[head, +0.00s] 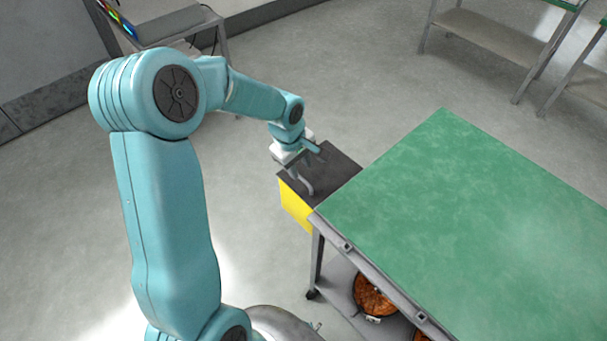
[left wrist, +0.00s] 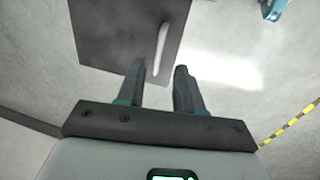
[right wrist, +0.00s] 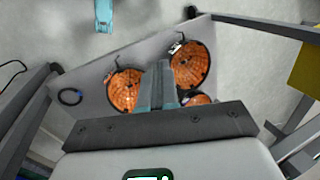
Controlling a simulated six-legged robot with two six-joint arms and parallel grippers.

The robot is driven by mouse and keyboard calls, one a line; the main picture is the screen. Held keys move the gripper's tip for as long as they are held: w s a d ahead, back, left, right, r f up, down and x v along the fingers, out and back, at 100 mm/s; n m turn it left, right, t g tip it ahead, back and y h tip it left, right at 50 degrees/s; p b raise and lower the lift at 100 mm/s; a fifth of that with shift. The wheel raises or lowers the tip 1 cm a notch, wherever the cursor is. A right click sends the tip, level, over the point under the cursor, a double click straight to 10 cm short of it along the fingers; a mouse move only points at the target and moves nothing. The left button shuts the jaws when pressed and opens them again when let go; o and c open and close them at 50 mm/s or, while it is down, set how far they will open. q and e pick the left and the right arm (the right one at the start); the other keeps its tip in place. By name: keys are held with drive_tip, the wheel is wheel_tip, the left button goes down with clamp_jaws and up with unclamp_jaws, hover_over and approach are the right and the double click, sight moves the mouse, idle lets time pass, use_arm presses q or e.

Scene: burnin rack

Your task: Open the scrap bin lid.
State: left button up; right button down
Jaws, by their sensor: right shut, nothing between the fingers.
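The scrap bin (head: 296,205) is a yellow box beside the green-topped bench, with a flat dark lid (head: 338,167) that lies closed on it. A pale bar handle (head: 306,188) stands on the lid near its edge; the handle also shows in the left wrist view (left wrist: 160,48), ahead of the fingers. My left gripper (left wrist: 160,86) is open and empty above the lid, apart from the handle; in the head view it is small (head: 316,149). My right gripper (right wrist: 160,86) is shut and empty, facing the bench's lower shelf.
The green-topped bench (head: 450,200) stands right of the bin. Its lower shelf (right wrist: 90,82) holds several orange round items (right wrist: 126,90). Another shelf unit (head: 490,32) stands at the back right. The floor left of the bin is clear.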

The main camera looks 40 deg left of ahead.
sight(304, 181)
use_arm(q)
drive_tip(key=f, duration=0.2)
drive_tip(key=w+f, duration=0.1)
drive_tip(key=f, duration=0.2)
drive_tip(key=shift+d+f, duration=0.1)
drive_tip(key=shift+f, duration=0.25)
clamp_jaws()
idle(1.1)
